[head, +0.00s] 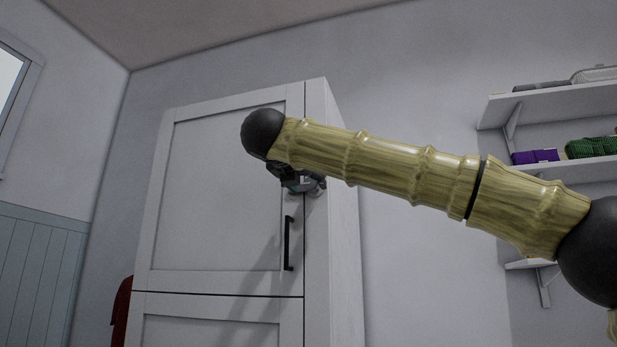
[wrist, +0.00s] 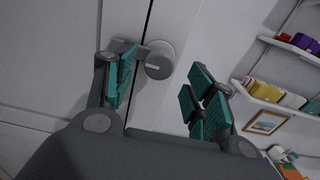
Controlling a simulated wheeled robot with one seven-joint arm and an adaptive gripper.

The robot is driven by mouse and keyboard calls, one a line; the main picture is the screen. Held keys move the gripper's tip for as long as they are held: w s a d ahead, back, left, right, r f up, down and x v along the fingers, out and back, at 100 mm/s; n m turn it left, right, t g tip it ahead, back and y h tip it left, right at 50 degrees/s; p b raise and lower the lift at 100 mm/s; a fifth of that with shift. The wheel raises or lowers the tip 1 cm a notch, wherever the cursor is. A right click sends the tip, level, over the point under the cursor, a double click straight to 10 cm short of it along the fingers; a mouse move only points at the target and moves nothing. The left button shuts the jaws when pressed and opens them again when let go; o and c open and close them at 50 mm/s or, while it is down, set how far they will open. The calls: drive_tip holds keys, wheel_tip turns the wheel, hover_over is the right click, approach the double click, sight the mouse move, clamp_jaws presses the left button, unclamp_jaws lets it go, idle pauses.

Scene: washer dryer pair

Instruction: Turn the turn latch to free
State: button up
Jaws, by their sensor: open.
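The turn latch (wrist: 158,62) is a grey round knob with a short bar, set beside the seam of a white cabinet door (head: 225,200). In the wrist view its bar points left across the seam toward the door. My gripper (wrist: 165,75) is open, with teal pads on both sides of the latch. The left finger is close to the bar's end and partly covers it; I cannot tell whether they touch. The right finger is clear of the knob. In the head view my gripper (head: 303,182) is at the cabinet's upper right edge, partly hidden by my arm, and the latch cannot be made out.
A black bar handle (head: 289,243) stands upright on the door below my gripper. Wall shelves (head: 550,104) with folded cloths are at the right. A window (head: 12,85) is at the left. The wall between cabinet and shelves is bare.

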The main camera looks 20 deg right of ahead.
sight(303, 186)
drive_tip(key=shift+x, duration=1.25)
drive_tip(key=shift+p, duration=0.3)
clamp_jaws()
